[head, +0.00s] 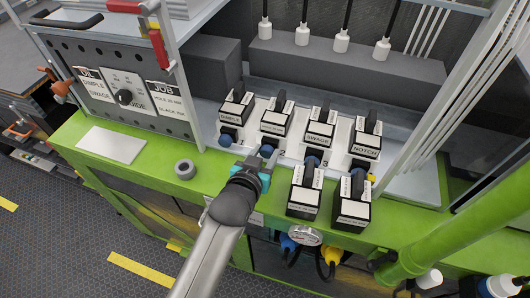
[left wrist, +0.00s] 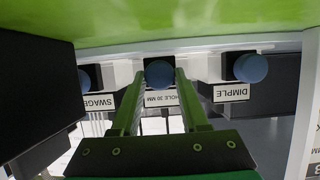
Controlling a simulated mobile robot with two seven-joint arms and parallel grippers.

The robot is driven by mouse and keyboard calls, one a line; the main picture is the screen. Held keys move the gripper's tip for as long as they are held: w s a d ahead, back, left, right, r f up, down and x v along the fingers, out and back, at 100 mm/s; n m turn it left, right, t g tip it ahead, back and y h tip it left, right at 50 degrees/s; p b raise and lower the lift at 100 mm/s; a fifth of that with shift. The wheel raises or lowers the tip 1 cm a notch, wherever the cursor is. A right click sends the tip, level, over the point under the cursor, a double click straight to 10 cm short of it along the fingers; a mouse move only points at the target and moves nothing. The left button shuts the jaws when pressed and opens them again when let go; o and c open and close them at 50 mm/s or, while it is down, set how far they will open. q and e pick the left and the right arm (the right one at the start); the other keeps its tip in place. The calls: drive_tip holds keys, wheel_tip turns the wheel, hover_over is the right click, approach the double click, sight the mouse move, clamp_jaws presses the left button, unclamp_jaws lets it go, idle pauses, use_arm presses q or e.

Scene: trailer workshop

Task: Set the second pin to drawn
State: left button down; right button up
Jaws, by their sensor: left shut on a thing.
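A row of pins with blue round knobs runs along the front of a white rack (head: 285,145). The second pin's knob (head: 267,150) lies below the second labelled black block (head: 276,121). My left gripper (head: 258,162) is at this knob, coming from the front. In the left wrist view the knob (left wrist: 159,73) sits between the tips of my left gripper (left wrist: 160,80), in front of a block labelled "HOLE 30 MM". My left gripper is shut on it. How far the pin stands out is hard to tell. My right gripper is not in view.
The first pin (head: 225,140), by the "DIMPLE" block, and the third pin (head: 312,162), by "SWAGE", stand close on either side. Two loose black-and-white blocks (head: 304,195) (head: 352,205) stand at the front right. A grey ring (head: 185,169) lies on the green bench (head: 150,182).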

sight(266, 156)
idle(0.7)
use_arm(q)
drive_tip(key=shift+s+a+p, duration=0.2)
drive_tip(key=shift+s+p, duration=0.4)
drive_tip(key=shift+s, duration=0.1)
drive_tip(key=shift+s+a+p, duration=0.2)
drive_tip(key=shift+s+p, duration=0.4)
drive_tip(key=shift+s, duration=0.05)
drive_tip(key=shift+f, duration=0.15)
drive_tip(key=c, duration=0.8)
unclamp_jaws()
drive_tip(key=o, duration=0.3)
drive_tip(key=shift+s, duration=0.1)
drive_tip(key=shift+o, duration=0.3)
drive_tip(key=p+v, duration=0.1)
drive_tip(key=v, duration=1.4)
